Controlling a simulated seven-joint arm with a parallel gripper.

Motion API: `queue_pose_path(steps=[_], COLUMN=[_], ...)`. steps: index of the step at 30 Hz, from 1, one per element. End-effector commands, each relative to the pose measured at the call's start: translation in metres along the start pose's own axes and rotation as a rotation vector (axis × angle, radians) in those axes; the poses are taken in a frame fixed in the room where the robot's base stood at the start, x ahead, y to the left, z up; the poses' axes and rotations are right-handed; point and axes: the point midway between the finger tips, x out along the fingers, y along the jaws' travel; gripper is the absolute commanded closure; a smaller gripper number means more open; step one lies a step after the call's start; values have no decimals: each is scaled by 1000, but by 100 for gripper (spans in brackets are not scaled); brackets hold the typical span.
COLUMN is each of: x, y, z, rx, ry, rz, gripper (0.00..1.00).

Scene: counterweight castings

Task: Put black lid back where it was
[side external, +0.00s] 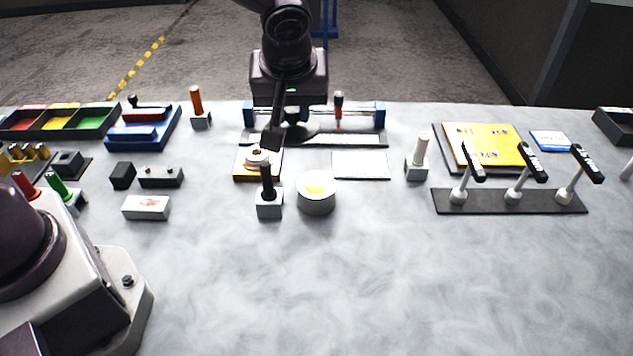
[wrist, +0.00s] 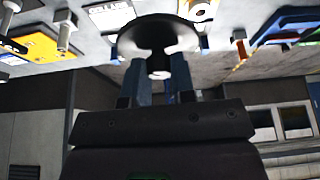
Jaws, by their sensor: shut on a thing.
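The black lid (side external: 303,131) is a round dark disc, held above the rear middle of the table in the side external view. It fills the top centre of the wrist view (wrist: 160,32), with a lighter rim. My gripper (side external: 288,120) is shut on the lid's knob, and its fingers (wrist: 160,72) show just below the disc in the wrist view. A grey round pot (side external: 316,204) with yellow contents stands uncovered on the table, nearer the camera than the lid. The lid is apart from the pot. Part of the lid is hidden behind a gripper finger.
A grey block with a black handle (side external: 269,207) stands close to the pot's left. A yellow-based piece (side external: 243,170) is behind it, and a white plate (side external: 360,166) lies behind right. A blue-ended bar fixture (side external: 378,114) is at the rear. The front table (side external: 350,285) is clear.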

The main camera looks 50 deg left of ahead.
Motion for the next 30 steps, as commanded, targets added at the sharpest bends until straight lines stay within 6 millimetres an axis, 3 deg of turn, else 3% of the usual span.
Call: queue_pose_path(steps=[6,13,20,27,30], x=[1,16,40,78,100], y=[-55,-83,-52,-2,10], z=[31,40,28,11,12], rx=[52,53,52,52,55], ry=[-3,0,4,1,0], rz=[20,19,16,18,16], gripper=[100,100,100,100,100])
